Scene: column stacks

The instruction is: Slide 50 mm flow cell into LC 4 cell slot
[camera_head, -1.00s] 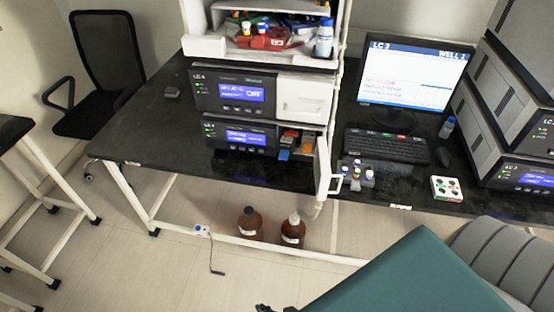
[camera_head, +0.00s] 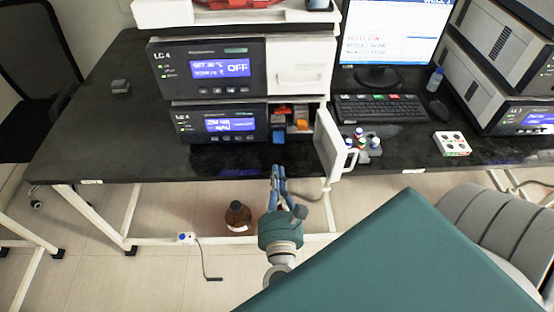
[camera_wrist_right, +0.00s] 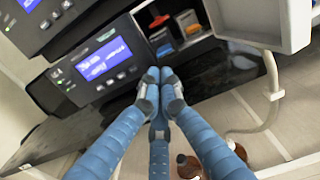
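The lower LC 4 unit (camera_head: 222,123) stands on the bench with its white door (camera_head: 329,145) swung open. In its open bay are a red piece (camera_head: 281,112), an orange piece (camera_head: 302,124) and a blue piece (camera_head: 278,137) at the front edge. I cannot tell which, if any, is the 50 mm flow cell, nor make out the cell slot. My right gripper (camera_head: 278,172) is in front of the bench edge, below the bay. In the right wrist view, its blue fingertips (camera_wrist_right: 160,75) are together with nothing visible between them. The blue piece (camera_wrist_right: 164,50) shows just beyond them. My left gripper is out of view.
The upper LC 4 unit (camera_head: 208,69) sits above the bay. Small capped vials (camera_head: 362,143) stand right of the open door, near a keyboard (camera_head: 380,108) and a white box (camera_head: 451,143). A brown bottle (camera_head: 238,217) is on the floor below. The bench left is mostly clear.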

